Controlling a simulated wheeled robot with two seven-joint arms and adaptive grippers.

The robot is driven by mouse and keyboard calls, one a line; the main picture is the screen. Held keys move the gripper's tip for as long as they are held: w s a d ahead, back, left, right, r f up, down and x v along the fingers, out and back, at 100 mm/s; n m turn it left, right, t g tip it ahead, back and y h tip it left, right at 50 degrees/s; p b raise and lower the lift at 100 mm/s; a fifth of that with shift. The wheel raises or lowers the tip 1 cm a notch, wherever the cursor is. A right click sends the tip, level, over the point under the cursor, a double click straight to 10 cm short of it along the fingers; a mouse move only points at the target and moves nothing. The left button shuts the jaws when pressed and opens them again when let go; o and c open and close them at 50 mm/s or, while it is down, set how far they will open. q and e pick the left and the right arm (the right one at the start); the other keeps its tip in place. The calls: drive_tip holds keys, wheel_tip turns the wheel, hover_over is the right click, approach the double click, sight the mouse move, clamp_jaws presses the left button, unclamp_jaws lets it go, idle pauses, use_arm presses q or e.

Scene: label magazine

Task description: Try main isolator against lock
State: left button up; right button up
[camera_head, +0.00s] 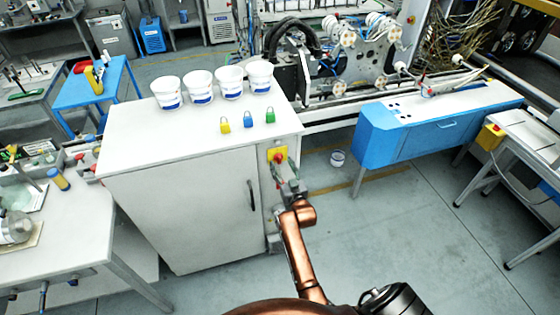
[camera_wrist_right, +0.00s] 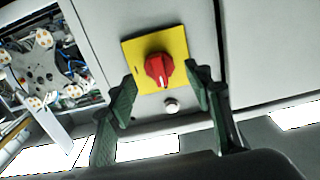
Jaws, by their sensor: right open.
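The main isolator is a red rotary knob (camera_wrist_right: 158,70) on a yellow plate (camera_wrist_right: 135,52), fixed to the side of the white cabinet. In the head view the yellow plate (camera_head: 277,153) shows just beyond my right gripper (camera_head: 290,180). In the right wrist view my right gripper (camera_wrist_right: 159,90) is open, its two green-padded fingers on either side of the knob, with gaps to it. Whether the fingertips reach the knob's depth I cannot tell. A yellow padlock (camera_head: 225,126), a blue padlock (camera_head: 248,120) and a green padlock (camera_head: 270,116) stand on the cabinet top. My left gripper is not seen.
The white cabinet (camera_head: 190,210) carries several white buckets (camera_head: 230,82) at its back. A small silver round button (camera_wrist_right: 171,106) sits below the plate.

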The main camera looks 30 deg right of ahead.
drive_tip(key=shift+x, duration=1.4)
drive_tip(key=shift+c, duration=0.2)
drive_tip(key=c, duration=1.1)
drive_tip(key=shift+o, duration=0.2)
drive_tip(key=shift+r+m+p, duration=0.15)
drive_tip(key=shift+m+p, duration=0.25)
drive_tip(key=shift+p, duration=0.25)
drive_tip(key=shift+m, duration=0.6)
drive_tip(key=o, duration=1.1)
